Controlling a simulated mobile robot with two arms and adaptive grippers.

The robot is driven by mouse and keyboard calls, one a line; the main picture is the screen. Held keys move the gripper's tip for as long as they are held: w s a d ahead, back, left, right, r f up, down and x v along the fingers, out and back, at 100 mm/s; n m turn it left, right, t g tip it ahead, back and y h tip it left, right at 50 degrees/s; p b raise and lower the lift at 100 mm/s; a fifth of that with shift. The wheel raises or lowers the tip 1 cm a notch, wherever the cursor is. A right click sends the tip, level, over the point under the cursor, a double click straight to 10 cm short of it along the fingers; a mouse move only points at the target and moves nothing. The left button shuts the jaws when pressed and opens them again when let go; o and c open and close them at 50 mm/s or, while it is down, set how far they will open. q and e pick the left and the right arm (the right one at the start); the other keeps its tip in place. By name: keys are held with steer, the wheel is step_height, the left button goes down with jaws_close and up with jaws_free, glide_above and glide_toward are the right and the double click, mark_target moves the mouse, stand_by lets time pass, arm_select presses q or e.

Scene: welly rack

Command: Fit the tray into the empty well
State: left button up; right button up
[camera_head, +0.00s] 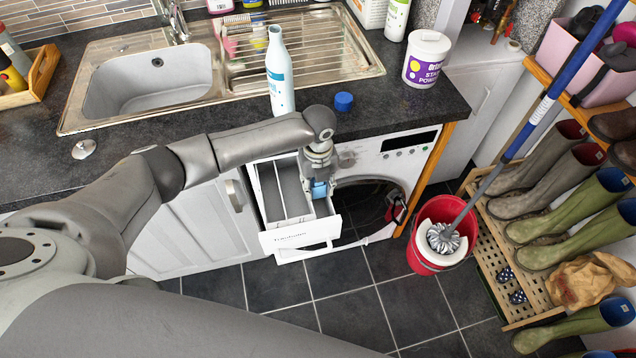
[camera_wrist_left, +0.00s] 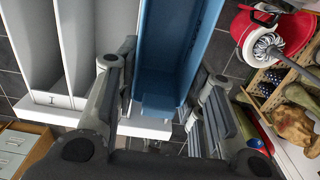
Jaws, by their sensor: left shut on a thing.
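The blue tray (camera_wrist_left: 172,48) is between the fingers of my left gripper (camera_wrist_left: 168,78) in the wrist view, and the gripper is shut on it. In the head view a small part of the tray (camera_head: 320,189) shows below my left gripper (camera_head: 318,172). The white detergent drawer (camera_head: 293,237) is pulled out of the washing machine, with long wells to the left of the tray. The tray is at the drawer's right side; its near end overlaps the drawer front (camera_wrist_left: 145,127) in the wrist view. I cannot tell how deep it sits. My right gripper is not seen.
The washing machine (camera_head: 400,160) has its round door opening below the drawer. A red bucket with a mop (camera_head: 424,262) stands to the right, beside a wooden rack of boots (camera_head: 498,270). A white bottle (camera_head: 279,75) and blue cap (camera_head: 343,101) are on the worktop above.

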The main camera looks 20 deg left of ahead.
arm_select(q)
steer(key=shift+f, duration=0.15)
steer(key=o, duration=1)
step_height(320, 180, up, 12)
steer(key=shift+r, duration=0.1)
